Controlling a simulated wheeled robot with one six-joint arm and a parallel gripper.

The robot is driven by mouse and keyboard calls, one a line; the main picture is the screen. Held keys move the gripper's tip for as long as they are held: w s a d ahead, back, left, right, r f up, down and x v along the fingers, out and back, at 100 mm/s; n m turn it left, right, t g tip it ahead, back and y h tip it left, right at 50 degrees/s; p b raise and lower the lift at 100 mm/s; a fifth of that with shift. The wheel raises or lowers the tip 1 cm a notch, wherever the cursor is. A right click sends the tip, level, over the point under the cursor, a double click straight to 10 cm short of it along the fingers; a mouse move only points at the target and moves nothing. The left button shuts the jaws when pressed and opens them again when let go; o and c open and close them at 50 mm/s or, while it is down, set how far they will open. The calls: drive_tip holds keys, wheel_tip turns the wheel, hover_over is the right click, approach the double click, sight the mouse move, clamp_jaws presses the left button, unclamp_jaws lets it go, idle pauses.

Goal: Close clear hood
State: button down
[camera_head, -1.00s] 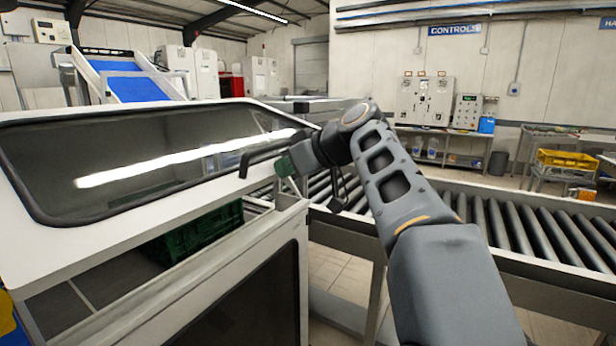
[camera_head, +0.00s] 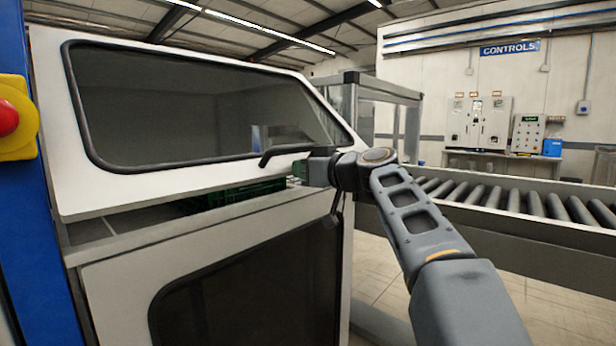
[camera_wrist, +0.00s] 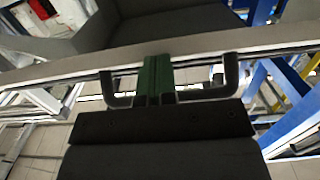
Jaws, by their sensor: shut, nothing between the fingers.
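The clear hood (camera_head: 210,70) is a white frame with a dark-edged see-through window, at the left of the head view. Its lower edge stands above the housing's rim (camera_head: 190,226), leaving a gap. A black bar handle (camera_head: 285,151) sticks out at the hood's lower right; its bent ends also show in the wrist view (camera_wrist: 228,76). My gripper (camera_head: 310,170) is at this handle. In the wrist view its green fingers (camera_wrist: 158,80) are together between the handle's two ends, with nothing held. Whether they touch the handle is unclear.
A green crate (camera_head: 240,194) shows through the gap under the hood. A blue post with a red button on a yellow box (camera_head: 12,118) stands close at the left. A roller conveyor (camera_head: 500,198) lies at the right. Floor shows between housing and conveyor.

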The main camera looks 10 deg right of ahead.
drive_tip(key=shift+w+a+f+b, duration=0.4)
drive_tip(key=shift+w+f+b, duration=0.25)
drive_tip(key=shift+f, duration=0.2)
drive_tip(key=shift+w+a+f+b, duration=0.4)
drive_tip(key=shift+w+f+b, duration=0.2)
drive_tip(key=shift+f, duration=0.2)
drive_tip(key=shift+s, duration=0.1)
